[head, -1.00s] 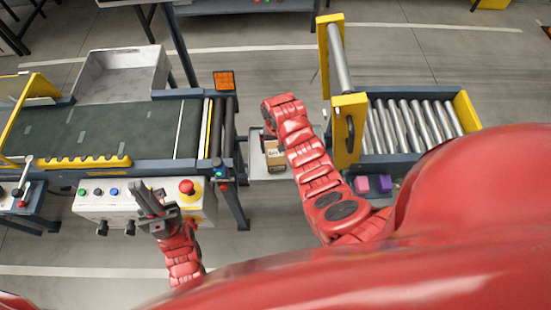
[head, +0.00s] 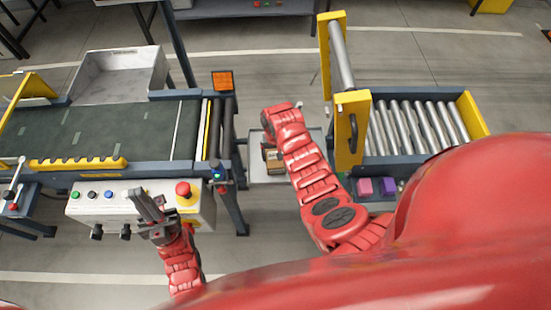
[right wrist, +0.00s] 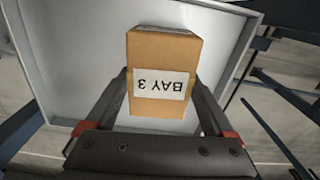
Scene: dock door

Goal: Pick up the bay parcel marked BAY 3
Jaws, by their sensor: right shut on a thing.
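The bay parcel marked BAY 3 (right wrist: 163,65) is a brown cardboard box with a white label, which reads upside down in the right wrist view. My right gripper (right wrist: 165,95) is shut on it, with a dark finger against each side. In the head view the parcel (head: 270,155) is mostly hidden by my right arm, above a small pale tray (head: 268,178) between the two conveyors. I cannot tell whether the parcel touches the tray. My left gripper (head: 146,204) is empty in front of the control panel, its fingers seen close together; I cannot tell if they are fully shut.
A belt conveyor (head: 110,135) with a control panel (head: 110,205) and red button (head: 183,189) stands left. A roller conveyor (head: 410,125) with a yellow gate (head: 350,130) stands right. Pink (head: 365,187) and purple (head: 388,186) blocks lie below it. A grey bin (head: 118,80) is at back left.

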